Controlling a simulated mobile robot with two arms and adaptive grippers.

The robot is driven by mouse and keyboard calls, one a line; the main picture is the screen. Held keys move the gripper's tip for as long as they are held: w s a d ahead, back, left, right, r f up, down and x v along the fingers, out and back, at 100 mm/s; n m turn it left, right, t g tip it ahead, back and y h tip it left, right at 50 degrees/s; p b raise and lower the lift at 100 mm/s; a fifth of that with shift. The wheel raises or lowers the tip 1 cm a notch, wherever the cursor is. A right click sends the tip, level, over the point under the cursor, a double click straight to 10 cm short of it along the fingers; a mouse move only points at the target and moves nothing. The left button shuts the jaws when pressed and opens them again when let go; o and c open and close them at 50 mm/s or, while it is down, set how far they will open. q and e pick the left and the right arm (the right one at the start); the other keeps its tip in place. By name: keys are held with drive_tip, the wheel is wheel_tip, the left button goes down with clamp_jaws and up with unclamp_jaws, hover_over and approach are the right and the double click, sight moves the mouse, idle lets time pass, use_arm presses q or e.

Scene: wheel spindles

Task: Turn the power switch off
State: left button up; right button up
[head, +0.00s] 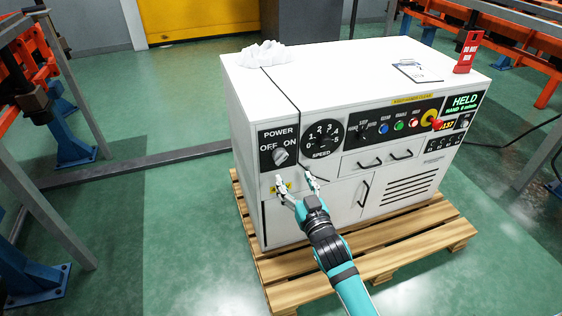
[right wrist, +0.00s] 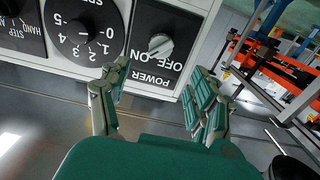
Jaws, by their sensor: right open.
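The power switch is a grey knob (head: 281,156) on a black plate marked POWER, OFF and ON, on the white cabinet's (head: 345,85) front at left. The knob (right wrist: 159,45) also shows in the right wrist view, where the plate's lettering is upside down. Its raised bar is slanted and appears to lean toward ON. My right gripper (head: 294,177) is open and empty, just below and in front of the plate. In the right wrist view its spread fingers (right wrist: 158,82) lie either side of the knob's line, apart from it. My left gripper is not in view.
A SPEED dial (head: 322,142) sits right of the switch; buttons and a lit HELD display (head: 463,103) are farther right. The cabinet stands on a wooden pallet (head: 385,268).

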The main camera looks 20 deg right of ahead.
sight(282, 159)
drive_tip(key=w+b, duration=0.1)
drive_tip(key=w, duration=0.6)
drive_tip(key=shift+w+a+f, duration=0.1)
drive_tip(key=shift+w, duration=0.1)
drive_tip(key=shift+w+b, duration=0.4)
drive_tip(key=shift+w, duration=1.05)
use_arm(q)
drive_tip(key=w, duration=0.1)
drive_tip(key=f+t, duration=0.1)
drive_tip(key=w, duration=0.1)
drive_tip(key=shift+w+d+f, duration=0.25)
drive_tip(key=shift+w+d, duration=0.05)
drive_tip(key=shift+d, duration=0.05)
use_arm(e)
drive_tip(key=shift+a, duration=0.1)
drive_tip(key=c, duration=1.2)
